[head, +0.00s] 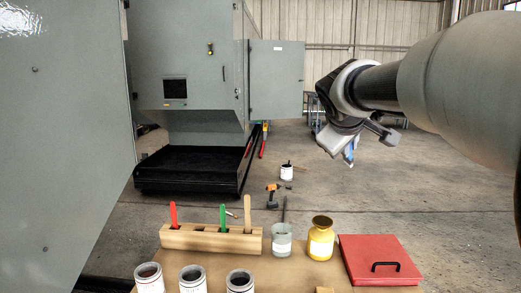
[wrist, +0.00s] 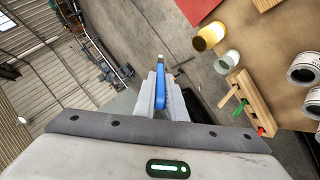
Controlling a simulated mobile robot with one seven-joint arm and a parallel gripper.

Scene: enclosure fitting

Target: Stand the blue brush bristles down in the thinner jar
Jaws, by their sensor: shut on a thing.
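The blue brush (wrist: 160,97) is held between the two fingers of my gripper (wrist: 160,92), with a small pale end sticking out past the fingertips. In the head view my gripper (head: 347,153) is up in the air at the right, beyond the table, and a bit of blue shows at its tip. Which end of the brush carries the bristles is too small to tell. A greyish glass jar (head: 281,241), apparently the thinner jar, stands on the table left of the yellow pot; it also shows in the wrist view (wrist: 227,62). My gripper is well apart from it.
A wooden rack (head: 205,238) holds red, green and wooden handles. Several open paint cans (head: 192,279) stand in front. A yellow pot (head: 320,240) and red case (head: 380,262) are right of the jar.

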